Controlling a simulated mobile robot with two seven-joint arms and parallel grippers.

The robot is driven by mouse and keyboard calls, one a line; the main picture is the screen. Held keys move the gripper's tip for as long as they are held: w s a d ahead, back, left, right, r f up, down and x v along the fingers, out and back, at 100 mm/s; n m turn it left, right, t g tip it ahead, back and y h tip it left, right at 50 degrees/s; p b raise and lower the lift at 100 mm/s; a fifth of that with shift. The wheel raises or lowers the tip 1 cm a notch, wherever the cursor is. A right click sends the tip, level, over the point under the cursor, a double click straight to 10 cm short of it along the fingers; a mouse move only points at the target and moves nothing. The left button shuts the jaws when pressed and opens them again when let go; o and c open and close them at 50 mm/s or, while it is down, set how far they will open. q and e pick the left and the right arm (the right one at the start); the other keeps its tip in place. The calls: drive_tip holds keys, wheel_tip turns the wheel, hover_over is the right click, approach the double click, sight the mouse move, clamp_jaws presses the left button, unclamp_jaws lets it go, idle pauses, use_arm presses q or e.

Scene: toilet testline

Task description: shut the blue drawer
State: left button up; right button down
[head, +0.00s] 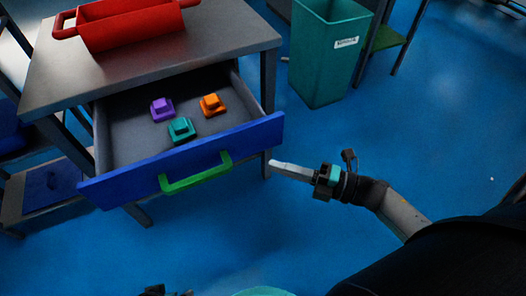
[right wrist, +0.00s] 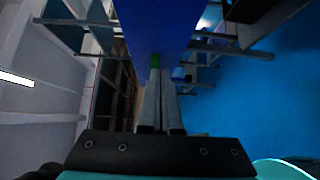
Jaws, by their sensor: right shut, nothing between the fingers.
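The blue drawer (head: 110,187) stands pulled out from under the grey table, with a green handle (head: 197,173) on its front. In it lie a purple block (head: 162,109), a teal block (head: 181,130) and an orange block (head: 212,105). My right gripper (head: 272,165) is shut and empty, its tips pointing left near the right end of the drawer front; contact cannot be told. In the right wrist view the blue front (right wrist: 155,25) lies ahead of the shut fingers (right wrist: 158,72). Dark parts of my left gripper (head: 165,291) show at the bottom edge; its fingers are not clear.
A red tray with handles (head: 135,28) sits on the grey table top (head: 215,48). A teal bin (head: 322,55) stands on the floor right of the table. Blue floor (head: 440,130) is free to the right and in front of the drawer.

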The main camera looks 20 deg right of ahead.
sight(246, 146)
use_arm(q)
drive_tip(key=shift+t, duration=0.4)
drive_tip(key=shift+w+r+b, duration=0.3)
drive_tip(key=shift+r, duration=0.3)
drive_tip(key=shift+w+r+b, duration=0.25)
drive_tip(key=shift+w+r, duration=0.05)
drive_tip(key=shift+r, duration=0.35)
drive_tip(key=shift+w+r+b, duration=0.3)
drive_tip(key=shift+r, duration=0.3)
use_arm(e)
drive_tip(key=shift+w+a, duration=0.35)
drive_tip(key=shift+w, duration=0.6)
drive_tip(key=shift+w+a, duration=0.3)
drive_tip(key=shift+w, duration=0.65)
drive_tip(key=shift+w+a, duration=0.35)
drive_tip(key=shift+w, duration=0.6)
drive_tip(key=shift+w, duration=0.1)
